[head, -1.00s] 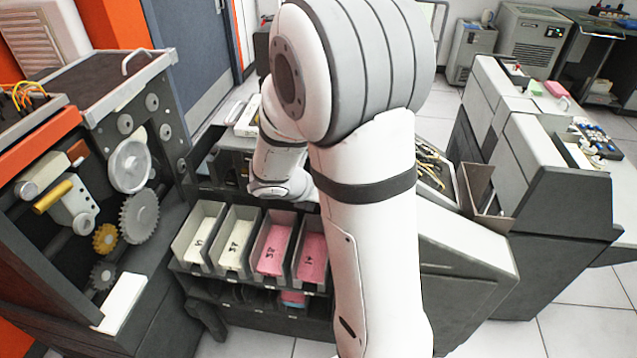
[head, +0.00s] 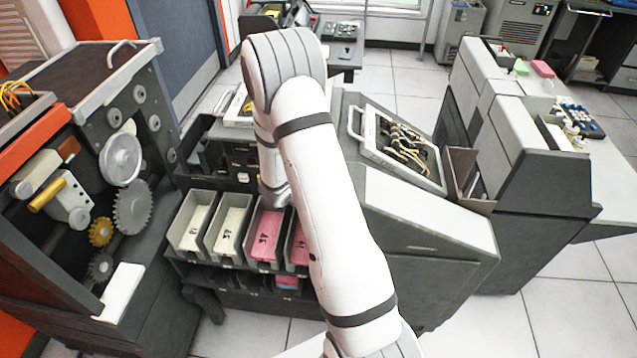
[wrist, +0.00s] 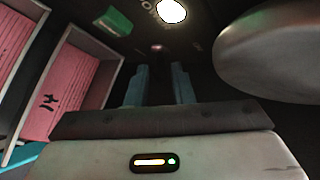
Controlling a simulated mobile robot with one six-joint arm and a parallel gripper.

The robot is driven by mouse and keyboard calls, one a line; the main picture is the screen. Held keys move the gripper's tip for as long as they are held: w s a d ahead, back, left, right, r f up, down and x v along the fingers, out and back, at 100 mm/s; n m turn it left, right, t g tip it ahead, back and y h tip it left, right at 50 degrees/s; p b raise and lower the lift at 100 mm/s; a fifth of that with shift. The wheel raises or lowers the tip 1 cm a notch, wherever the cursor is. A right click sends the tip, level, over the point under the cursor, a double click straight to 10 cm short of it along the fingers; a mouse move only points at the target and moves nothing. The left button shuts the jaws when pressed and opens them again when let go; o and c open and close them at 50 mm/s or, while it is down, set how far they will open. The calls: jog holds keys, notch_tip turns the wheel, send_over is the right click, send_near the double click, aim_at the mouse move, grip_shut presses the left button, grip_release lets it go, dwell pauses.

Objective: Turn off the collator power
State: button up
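The collator (head: 420,215) is the dark grey and white machine in the middle of the head view, with card pockets along its front. Its dark panel fills the upper wrist view, with a lit white lamp (wrist: 172,11), a green piece (wrist: 114,21) and partly readable lettering like "POWER". A small dim reddish knob or switch (wrist: 157,47) shows beyond my fingertips. My gripper (wrist: 160,70) points at the panel, its two teal fingers apart with nothing visible between them. Whether they touch the panel I cannot tell. In the head view my arm hides the gripper.
Pockets of white cards (head: 230,228) and pink cards (head: 268,235) sit beside my wrist; a pink pocket (wrist: 70,85) is close on the left in the wrist view. A geared machine (head: 120,160) stands left. A wired plug panel (head: 400,148) lies on the collator's top.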

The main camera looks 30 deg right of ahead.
jog(key=shift+w+d+f, duration=0.2)
jog(key=shift+d+f, duration=0.1)
jog(key=shift+d, duration=0.05)
grip_shut()
jog(key=shift+f+b, duration=0.1)
jog(key=shift+b, duration=0.25)
